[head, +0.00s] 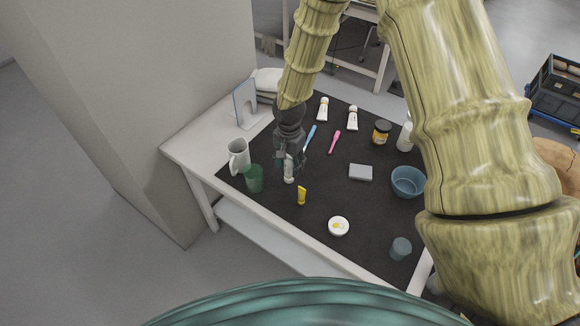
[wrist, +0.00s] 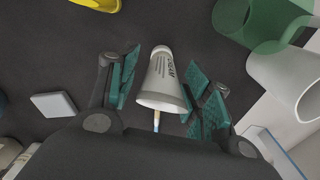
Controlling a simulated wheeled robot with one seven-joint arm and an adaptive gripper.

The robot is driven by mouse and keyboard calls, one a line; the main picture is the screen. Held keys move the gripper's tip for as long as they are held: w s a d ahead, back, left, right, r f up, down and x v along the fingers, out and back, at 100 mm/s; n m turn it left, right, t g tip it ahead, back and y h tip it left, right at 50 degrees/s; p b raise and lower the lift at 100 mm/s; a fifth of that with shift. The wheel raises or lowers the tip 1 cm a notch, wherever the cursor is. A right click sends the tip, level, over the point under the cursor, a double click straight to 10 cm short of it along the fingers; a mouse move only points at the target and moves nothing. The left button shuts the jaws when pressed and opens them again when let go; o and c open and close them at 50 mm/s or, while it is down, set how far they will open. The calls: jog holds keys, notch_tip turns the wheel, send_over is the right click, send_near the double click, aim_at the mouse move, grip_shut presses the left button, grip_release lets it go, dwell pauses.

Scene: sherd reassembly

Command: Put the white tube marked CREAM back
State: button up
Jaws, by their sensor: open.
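The white tube marked CREAM (wrist: 161,80) is between the two fingers of my gripper (wrist: 158,76) in the wrist view, its wide end towards the camera. Dark gaps show between the tube and the green finger pads, so the jaws are open around it. In the head view my gripper (head: 289,162) is low over the left part of the black mat (head: 330,186), with the tube (head: 289,174) just below it. The upper part of the tube is hidden there by my fingers.
A green cup (head: 254,179) and a white mug (head: 238,157) stand close left of the tube. A yellow tube (head: 301,196) is in front. A blue brush (head: 309,138) lies behind. Two other white tubes (head: 323,109) (head: 352,117) are farther back. A grey block (head: 360,173) is right.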

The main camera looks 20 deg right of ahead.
jog(key=shift+r+b, duration=1.2)
jog(key=shift+r, duration=3.85)
jog(key=shift+f, duration=0.1)
